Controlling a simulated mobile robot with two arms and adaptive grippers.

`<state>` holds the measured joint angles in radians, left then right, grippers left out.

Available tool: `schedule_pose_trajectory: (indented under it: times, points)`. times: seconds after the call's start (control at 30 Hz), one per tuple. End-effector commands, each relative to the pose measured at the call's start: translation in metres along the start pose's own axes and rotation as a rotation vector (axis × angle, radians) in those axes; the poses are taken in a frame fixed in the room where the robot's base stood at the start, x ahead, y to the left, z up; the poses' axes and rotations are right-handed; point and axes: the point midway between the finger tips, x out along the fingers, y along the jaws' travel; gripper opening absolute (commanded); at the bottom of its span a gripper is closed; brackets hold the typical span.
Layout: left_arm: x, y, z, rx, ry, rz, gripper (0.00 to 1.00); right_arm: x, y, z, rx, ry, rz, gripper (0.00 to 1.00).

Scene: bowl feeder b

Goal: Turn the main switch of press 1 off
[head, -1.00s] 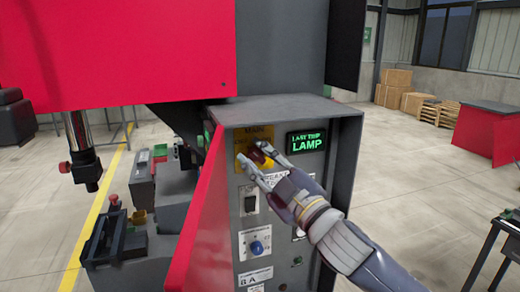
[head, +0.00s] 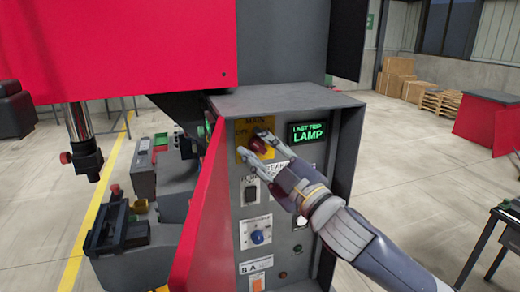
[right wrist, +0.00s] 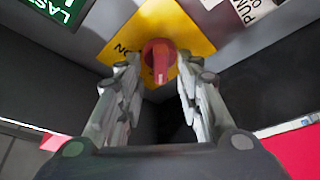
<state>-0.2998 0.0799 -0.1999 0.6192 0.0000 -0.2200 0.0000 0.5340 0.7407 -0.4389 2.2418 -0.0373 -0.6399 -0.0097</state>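The main switch is a red rotary knob (head: 258,145) on a yellow plate (head: 242,154), high on the grey control panel of the press. In the right wrist view the red knob (right wrist: 159,58) stands out from the yellow plate (right wrist: 176,20), with part of the "ON" lettering beside it. Its handle points toward my gripper's palm in that view. My right gripper (head: 266,143) is at the switch, with one finger on each side of the knob. In the right wrist view the gripper (right wrist: 159,68) is open, with small gaps beside the knob. My left gripper is out of view.
A lit green "LAST TRIP LAMP" sign (head: 308,132) sits right of the switch. Below are a black rocker switch (head: 250,191) and a blue knob (head: 257,237). A red side panel (head: 200,215) sticks out at the left.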

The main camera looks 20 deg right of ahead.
Motion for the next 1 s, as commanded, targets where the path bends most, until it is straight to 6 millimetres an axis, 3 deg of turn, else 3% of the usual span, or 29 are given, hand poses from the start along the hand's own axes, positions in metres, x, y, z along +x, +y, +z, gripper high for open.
schedule_pose_trajectory:
  times: [0.17,0.6,1.0]
  points:
    - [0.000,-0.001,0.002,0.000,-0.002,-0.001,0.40,-0.007,-0.002,0.001,0.001,-0.001,-0.003,0.33]
    - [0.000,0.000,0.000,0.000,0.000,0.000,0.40,-0.060,-0.001,0.002,0.001,-0.002,-0.002,0.33]
    - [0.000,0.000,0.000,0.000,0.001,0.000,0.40,-0.074,0.000,0.001,-0.001,0.000,0.000,0.33]
